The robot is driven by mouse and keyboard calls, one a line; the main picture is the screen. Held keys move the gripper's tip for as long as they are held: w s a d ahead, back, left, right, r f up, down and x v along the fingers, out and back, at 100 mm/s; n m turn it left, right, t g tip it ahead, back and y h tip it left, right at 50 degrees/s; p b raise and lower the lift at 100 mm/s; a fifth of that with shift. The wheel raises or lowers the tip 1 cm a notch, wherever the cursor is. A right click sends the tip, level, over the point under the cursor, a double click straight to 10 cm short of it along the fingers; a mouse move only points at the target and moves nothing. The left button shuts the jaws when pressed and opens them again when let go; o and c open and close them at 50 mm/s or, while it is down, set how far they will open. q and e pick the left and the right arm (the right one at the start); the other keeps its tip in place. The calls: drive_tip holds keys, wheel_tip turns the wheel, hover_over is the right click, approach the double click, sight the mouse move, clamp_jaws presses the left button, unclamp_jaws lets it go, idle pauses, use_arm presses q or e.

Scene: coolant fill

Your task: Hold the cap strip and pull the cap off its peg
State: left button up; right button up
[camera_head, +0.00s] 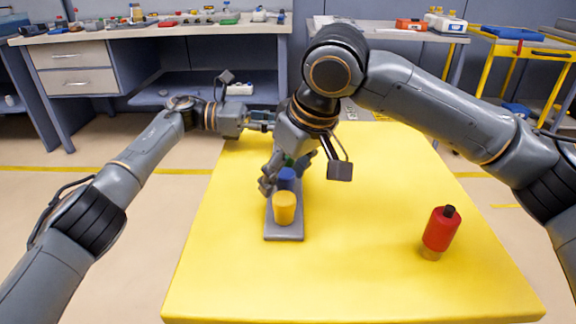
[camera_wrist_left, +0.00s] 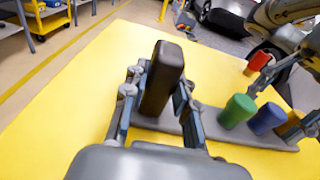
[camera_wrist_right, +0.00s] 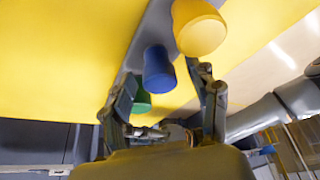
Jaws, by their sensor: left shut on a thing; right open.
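The grey cap strip (camera_head: 284,238) lies on the yellow table and carries a yellow cap (camera_head: 284,208), a blue cap (camera_head: 287,178) and a green cap (camera_wrist_left: 238,110). A dark upright block (camera_wrist_left: 162,78) stands at the strip's far end. My left gripper (camera_wrist_left: 158,95) is shut on this block. My right gripper (camera_wrist_right: 163,82) is open above the strip, fingers pointing down toward the caps. In the right wrist view the blue cap (camera_wrist_right: 158,70) shows between its fingertips, the green one near the left finger. I cannot tell whether the fingers touch a cap.
A red bottle (camera_head: 439,230) with a black top stands alone at the right of the yellow table (camera_head: 345,285). The table's front and right are otherwise clear. Behind are a cluttered workbench (camera_head: 160,30) and a yellow cart (camera_head: 520,42).

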sight(285, 172)
drive_tip(key=c, duration=1.2)
drive_tip(key=o, duration=0.4)
drive_tip(key=shift+c, duration=1.2)
drive_tip(key=shift+r, duration=0.4)
drive_tip(key=shift+r, duration=2.4)
drive_tip(key=shift+r, duration=0.1)
